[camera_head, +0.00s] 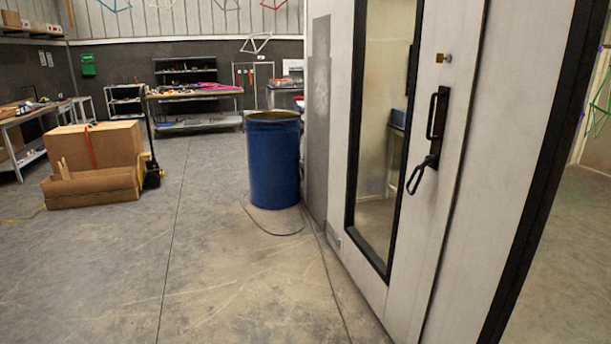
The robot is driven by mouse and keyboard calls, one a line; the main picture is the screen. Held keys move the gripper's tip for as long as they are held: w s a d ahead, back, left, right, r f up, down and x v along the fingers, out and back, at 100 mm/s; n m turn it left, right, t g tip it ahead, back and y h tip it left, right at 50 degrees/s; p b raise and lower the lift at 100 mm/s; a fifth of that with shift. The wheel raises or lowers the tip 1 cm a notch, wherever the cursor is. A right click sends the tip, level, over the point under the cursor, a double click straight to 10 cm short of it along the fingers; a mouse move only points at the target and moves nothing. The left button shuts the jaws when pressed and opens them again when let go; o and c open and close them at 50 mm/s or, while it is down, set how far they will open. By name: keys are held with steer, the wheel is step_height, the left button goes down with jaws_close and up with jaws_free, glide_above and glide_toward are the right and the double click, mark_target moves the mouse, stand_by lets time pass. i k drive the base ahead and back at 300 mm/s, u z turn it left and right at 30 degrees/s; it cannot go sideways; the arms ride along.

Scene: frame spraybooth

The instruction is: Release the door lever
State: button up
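A black door lever (421,175) is mounted on the right side of a white booth door (455,160). It slants down to the left as an open loop. A black upright pull handle (437,113) sits just above it on the same dark plate, and a small brass lock (443,58) is higher up. The door has a tall black-framed window (385,110) and appears shut. No hand is on the lever. My gripper is not in view.
A blue barrel (273,160) stands left of the booth, with a cable on the floor (230,270) around it. Cardboard boxes (100,150) sit at the left by a pallet jack (152,170). Workbenches (190,95) line the back. Floor before the booth is clear.

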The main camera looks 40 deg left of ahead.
mark_target(429, 159)
steer(key=u, duration=1)
steer(key=k, duration=0.65)
steer(key=z, duration=0.55)
steer(key=i, duration=2.1)
steer(key=u, duration=0.9)
steer(key=i, duration=0.55)
steer(key=u, duration=0.95)
steer(key=i, duration=0.35)
steer(key=u, duration=0.3)
